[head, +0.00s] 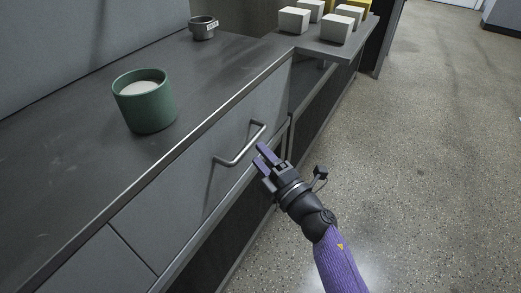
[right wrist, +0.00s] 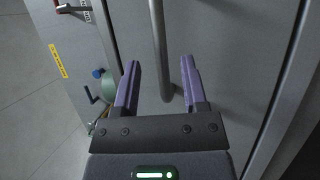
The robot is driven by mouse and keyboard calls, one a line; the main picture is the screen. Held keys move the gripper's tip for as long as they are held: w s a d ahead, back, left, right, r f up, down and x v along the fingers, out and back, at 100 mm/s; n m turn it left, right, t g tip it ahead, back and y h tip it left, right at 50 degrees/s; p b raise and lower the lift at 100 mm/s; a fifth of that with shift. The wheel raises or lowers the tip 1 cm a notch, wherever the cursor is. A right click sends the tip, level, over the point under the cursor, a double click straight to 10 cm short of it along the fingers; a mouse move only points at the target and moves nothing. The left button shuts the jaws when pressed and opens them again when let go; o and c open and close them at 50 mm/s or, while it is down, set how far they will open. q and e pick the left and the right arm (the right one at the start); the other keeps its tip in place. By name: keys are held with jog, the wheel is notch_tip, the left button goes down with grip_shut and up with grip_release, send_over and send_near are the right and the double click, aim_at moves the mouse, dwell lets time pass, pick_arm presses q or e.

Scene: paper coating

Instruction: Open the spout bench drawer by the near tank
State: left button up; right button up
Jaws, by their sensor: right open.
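The grey drawer (head: 185,190) is in the front of the bench, below the dark worktop. Its front looks flush with the bench face, so it appears closed. A metal bar handle (head: 241,146) stands out from it. My right gripper (head: 262,155) is just to the right of the handle in the head view, apart from it. In the right wrist view the handle (right wrist: 159,45) runs down to between the two open purple fingers (right wrist: 160,80), beyond or level with their tips; the depth is hard to tell. The fingers hold nothing. My left gripper is not seen.
A green tank (head: 146,110) with pale contents stands on the worktop (head: 85,160). A small grey cup-like part (head: 203,28) is farther back. White blocks (head: 294,20) sit on a shelf at the far end. The speckled floor (head: 430,150) is clear at right.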

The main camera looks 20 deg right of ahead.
aim_at(250, 142)
jog(key=x, duration=0.4)
jog(key=shift+w+a+b, duration=0.1)
jog(key=shift+w+b, duration=0.2)
jog(key=shift+b, duration=0.05)
grip_shut()
dwell(1.0)
